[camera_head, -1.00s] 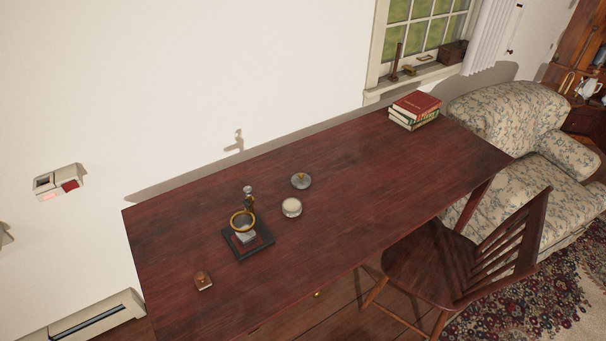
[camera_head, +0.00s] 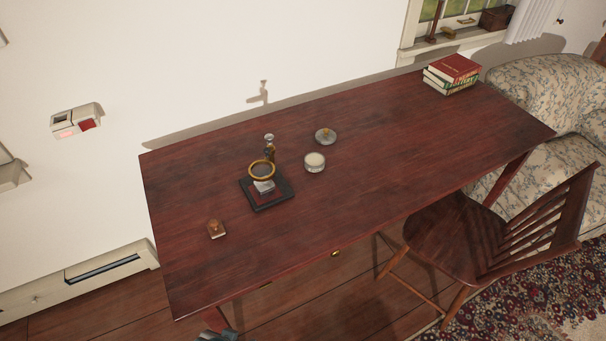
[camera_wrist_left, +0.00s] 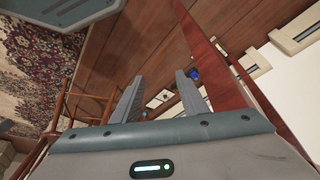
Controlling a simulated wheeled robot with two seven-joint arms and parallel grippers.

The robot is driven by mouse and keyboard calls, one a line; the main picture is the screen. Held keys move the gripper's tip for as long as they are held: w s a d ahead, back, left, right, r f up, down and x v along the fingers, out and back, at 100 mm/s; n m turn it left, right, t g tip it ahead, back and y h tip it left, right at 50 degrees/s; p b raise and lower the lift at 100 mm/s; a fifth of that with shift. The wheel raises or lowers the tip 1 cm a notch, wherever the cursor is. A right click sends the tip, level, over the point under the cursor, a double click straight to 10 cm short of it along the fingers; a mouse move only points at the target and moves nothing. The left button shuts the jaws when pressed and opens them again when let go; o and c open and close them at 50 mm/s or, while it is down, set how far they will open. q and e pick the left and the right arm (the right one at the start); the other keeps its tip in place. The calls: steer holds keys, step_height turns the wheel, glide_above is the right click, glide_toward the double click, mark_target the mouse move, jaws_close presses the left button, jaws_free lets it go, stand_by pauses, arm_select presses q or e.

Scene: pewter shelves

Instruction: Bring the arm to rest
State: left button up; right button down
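My left gripper (camera_wrist_left: 158,86) shows in the left wrist view with its two grey fingers spread apart. Nothing is held between them. Beyond the fingers are the wooden floor (camera_wrist_left: 150,45) and dark red wood of the furniture. A small grey-blue piece at the bottom edge of the head view looks like part of my own arm; I cannot tell which part. My right gripper is in neither view.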

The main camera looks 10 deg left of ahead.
arm_select(q)
steer(key=s+f+b, duration=0.1)
steer(key=f+b, duration=0.3)
steer(key=f, duration=0.9)
steer(key=s+d+f+t+b, duration=0.1)
steer(key=f+b, duration=0.3)
steer(key=f, duration=0.9)
steer(key=shift+s+d+h, duration=0.15)
steer(key=shift+s+h, duration=0.15)
steer(key=shift+s, duration=0.3)
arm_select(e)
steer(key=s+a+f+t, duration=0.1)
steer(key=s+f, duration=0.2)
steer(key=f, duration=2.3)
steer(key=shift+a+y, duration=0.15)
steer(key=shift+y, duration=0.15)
arm_select(q)
steer(key=shift+f, duration=0.1)
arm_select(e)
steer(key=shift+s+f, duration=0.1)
